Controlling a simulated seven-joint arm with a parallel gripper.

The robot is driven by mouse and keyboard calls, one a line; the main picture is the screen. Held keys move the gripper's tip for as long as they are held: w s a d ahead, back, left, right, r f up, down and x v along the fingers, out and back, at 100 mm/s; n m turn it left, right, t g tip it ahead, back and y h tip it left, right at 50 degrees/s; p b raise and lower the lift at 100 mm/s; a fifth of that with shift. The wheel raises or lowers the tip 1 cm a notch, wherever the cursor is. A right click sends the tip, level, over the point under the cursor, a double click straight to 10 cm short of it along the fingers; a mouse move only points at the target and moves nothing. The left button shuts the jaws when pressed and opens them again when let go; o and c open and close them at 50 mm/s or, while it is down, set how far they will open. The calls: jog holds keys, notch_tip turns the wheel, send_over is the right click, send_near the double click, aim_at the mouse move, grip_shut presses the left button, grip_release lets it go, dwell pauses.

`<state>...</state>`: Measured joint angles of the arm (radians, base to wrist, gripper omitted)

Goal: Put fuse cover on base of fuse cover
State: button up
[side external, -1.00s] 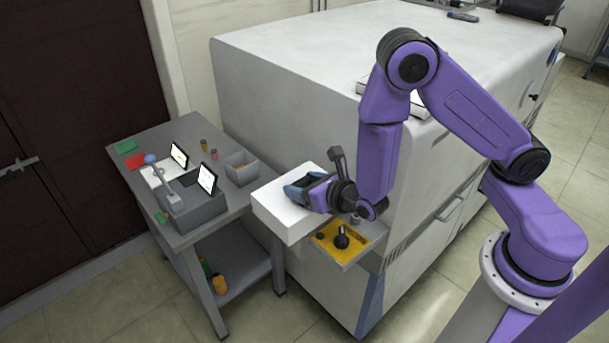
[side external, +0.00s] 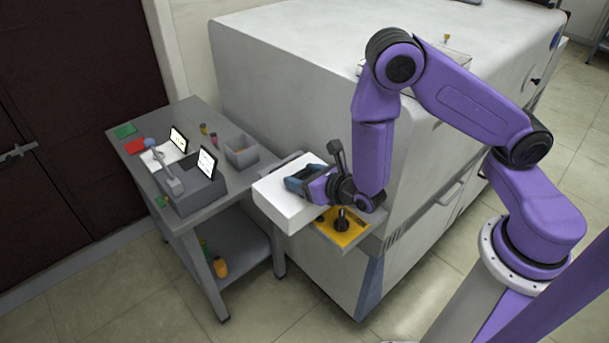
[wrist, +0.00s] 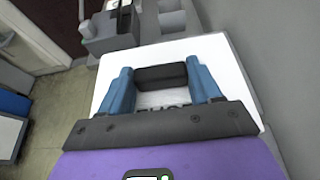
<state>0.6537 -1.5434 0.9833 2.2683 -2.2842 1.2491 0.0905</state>
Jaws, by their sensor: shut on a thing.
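The fuse cover is a white box (side external: 277,206) with a dark handle bar on top, seen in the side view left of the yellow base. In the wrist view its white top (wrist: 218,55) fills the middle, with partly hidden dark lettering. My gripper (side external: 301,182) has blue fingers shut on the dark handle (wrist: 160,77), one finger at each end. The base, a yellow plate (side external: 354,237) with black knobs, sits on a small ledge at the machine's side. The cover overlaps the ledge's left end in the picture; I cannot tell whether it touches it.
A grey side table (side external: 215,218) stands left of the cover, carrying two small screens, a grey bin (side external: 241,153), and red and green cards. The large white machine (side external: 290,90) rises behind the ledge. Open floor lies in front.

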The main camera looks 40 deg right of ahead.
jog(key=shift+f, duration=0.6)
jog(key=o, duration=1.3)
jog(key=shift+s, duration=0.1)
jog(key=shift+v, duration=2.9)
jog(key=shift+r, duration=0.1)
